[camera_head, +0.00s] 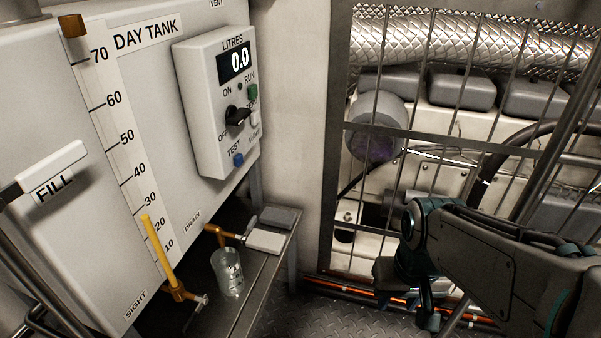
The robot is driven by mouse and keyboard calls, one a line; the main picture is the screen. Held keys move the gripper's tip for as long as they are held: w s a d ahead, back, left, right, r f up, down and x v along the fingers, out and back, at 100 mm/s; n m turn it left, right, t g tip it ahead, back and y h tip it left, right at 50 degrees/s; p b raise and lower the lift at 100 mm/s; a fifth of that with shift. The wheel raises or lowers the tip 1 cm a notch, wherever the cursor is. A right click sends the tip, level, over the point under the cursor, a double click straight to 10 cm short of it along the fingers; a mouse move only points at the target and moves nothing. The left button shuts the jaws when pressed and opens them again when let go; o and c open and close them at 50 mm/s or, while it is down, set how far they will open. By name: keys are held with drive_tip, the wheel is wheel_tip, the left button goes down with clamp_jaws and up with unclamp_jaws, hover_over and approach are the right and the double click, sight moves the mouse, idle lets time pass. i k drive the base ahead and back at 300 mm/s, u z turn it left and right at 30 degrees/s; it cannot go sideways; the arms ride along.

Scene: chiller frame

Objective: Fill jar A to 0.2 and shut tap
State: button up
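A clear glass jar (228,273) stands upright on the shelf under the day tank, below the brass drain tap (222,234). It looks empty, and I cannot read a letter on it. A pale flat piece (264,240) sits at the tap's right end; I cannot tell if it is the tap's handle. No stream shows between tap and jar. The litres display (238,62) reads 0.0. My gripper (428,318) hangs low at the right, in front of the barred guard and well apart from jar and tap. Its fingers are too dark to make out.
The day tank (80,200) fills the left, with a yellow sight tube (159,249) and a FILL handle (52,170). A control box (210,110) has a knob and buttons. The barred guard (430,135) closes off machinery at right. Chequered floor (345,315) is clear between.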

sight(242, 238)
drive_tip(key=z, duration=0.1)
drive_tip(key=k, duration=0.7)
drive_tip(key=u, duration=0.85)
drive_tip(key=i, duration=0.5)
